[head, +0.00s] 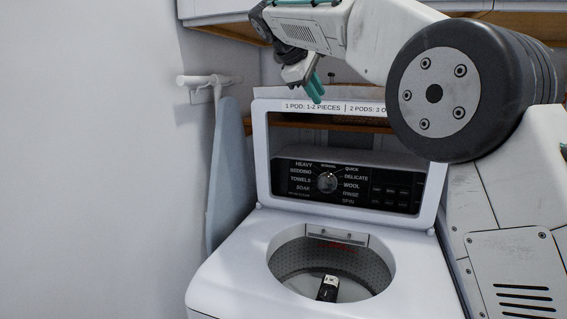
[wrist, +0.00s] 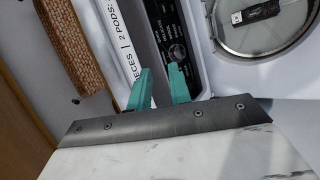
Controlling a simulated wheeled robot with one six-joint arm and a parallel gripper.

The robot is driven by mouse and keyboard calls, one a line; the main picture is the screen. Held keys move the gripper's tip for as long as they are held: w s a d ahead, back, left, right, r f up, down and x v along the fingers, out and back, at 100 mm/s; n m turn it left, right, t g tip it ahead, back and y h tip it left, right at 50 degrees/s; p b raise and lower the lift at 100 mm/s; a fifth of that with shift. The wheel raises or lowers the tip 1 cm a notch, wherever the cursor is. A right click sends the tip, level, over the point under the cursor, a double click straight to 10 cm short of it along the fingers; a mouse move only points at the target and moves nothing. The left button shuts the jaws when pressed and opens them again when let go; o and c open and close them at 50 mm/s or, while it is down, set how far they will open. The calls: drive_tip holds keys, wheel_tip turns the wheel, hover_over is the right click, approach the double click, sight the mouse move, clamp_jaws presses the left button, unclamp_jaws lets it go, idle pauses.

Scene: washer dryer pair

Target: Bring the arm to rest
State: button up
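My gripper (head: 315,92) is raised in the head view, above and in front of the open lid of the washer (head: 222,284). Its teal fingers point down. In the wrist view the two fingers of my gripper (wrist: 160,69) stand apart with nothing held between them. Behind them are the washer's control panel (wrist: 168,28) and the label strip (wrist: 118,42). My arm crosses the top right of the head view.
The washer's open drum (head: 290,262) holds a small black-and-white object (head: 328,288). An ironing board (head: 228,165) leans by the left wall under a white wall bracket (head: 200,80). A wicker basket (wrist: 75,45) shows in the wrist view. Cabinets (head: 215,8) hang above.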

drive_tip(key=s+d+f+m+g+y, duration=0.1)
drive_tip(key=s+d+f+m+y, duration=0.1)
drive_tip(key=s+d+f, duration=0.3)
drive_tip(key=s+d+f+m+g+y, duration=0.1)
drive_tip(key=s+d+f+m, duration=0.4)
drive_tip(key=s+f, duration=0.8)
drive_tip(key=s+d+f+m+g+y, duration=0.1)
drive_tip(key=s+d+f+m+y, duration=0.2)
drive_tip(key=s, duration=2.6)
drive_tip(key=d+f+m, duration=0.1)
drive_tip(key=d+f, duration=0.3)
drive_tip(key=f, duration=0.2)
drive_tip(key=shift+s+g, duration=0.3)
drive_tip(key=shift+g, duration=0.1)
